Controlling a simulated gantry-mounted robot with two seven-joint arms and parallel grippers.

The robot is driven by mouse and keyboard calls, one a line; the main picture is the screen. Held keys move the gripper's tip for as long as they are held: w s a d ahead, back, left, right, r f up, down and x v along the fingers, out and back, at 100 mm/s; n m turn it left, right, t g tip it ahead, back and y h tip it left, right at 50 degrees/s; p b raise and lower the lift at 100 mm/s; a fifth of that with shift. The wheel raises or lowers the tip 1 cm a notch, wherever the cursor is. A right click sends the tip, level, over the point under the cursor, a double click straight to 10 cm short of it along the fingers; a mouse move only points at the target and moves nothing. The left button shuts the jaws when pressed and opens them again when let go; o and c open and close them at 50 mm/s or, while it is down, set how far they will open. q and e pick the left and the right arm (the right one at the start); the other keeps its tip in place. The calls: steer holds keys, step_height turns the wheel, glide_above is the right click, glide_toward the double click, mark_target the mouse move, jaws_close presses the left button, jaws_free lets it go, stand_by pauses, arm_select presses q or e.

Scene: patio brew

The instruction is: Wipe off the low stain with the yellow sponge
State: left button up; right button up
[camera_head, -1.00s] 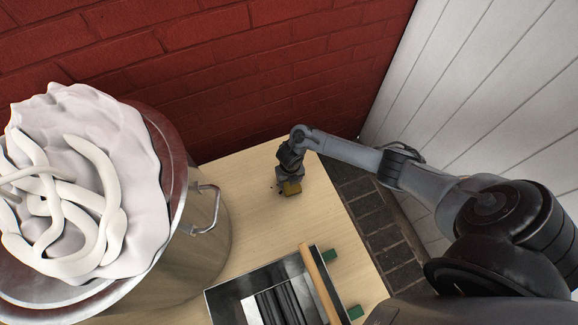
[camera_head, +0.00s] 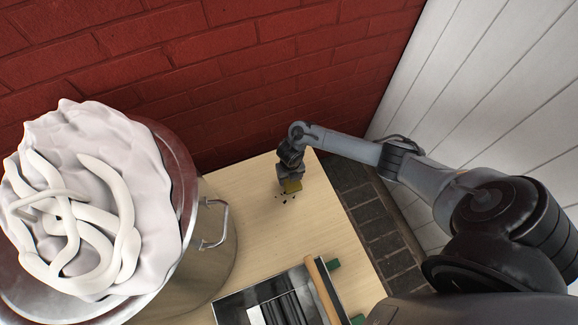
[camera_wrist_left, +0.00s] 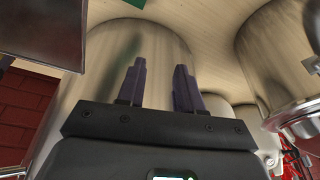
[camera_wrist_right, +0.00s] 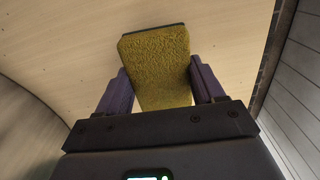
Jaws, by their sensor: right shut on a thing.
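The yellow sponge (camera_wrist_right: 158,65) is between the fingers of my right gripper (camera_wrist_right: 158,88), which is shut on it. In the head view the sponge (camera_head: 292,186) is low at the wooden table's far right part, under my right gripper (camera_head: 289,178). I cannot tell whether it touches the tabletop.
A large steel pot (camera_head: 212,270) with white tangled stuff on top stands at the left. A metal box (camera_head: 235,301) with a wooden bar sits at the table's near side. A red brick wall (camera_head: 230,80) rises behind.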

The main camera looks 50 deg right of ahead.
step_height(320, 180, up, 2)
steer(key=shift+w+d+r+p, duration=0.15)
steer(key=shift+r+p, duration=0.1)
steer(key=shift+p, duration=0.65)
step_height(320, 180, up, 2)
steer(key=shift+p, duration=1)
steer(key=shift+r, duration=0.2)
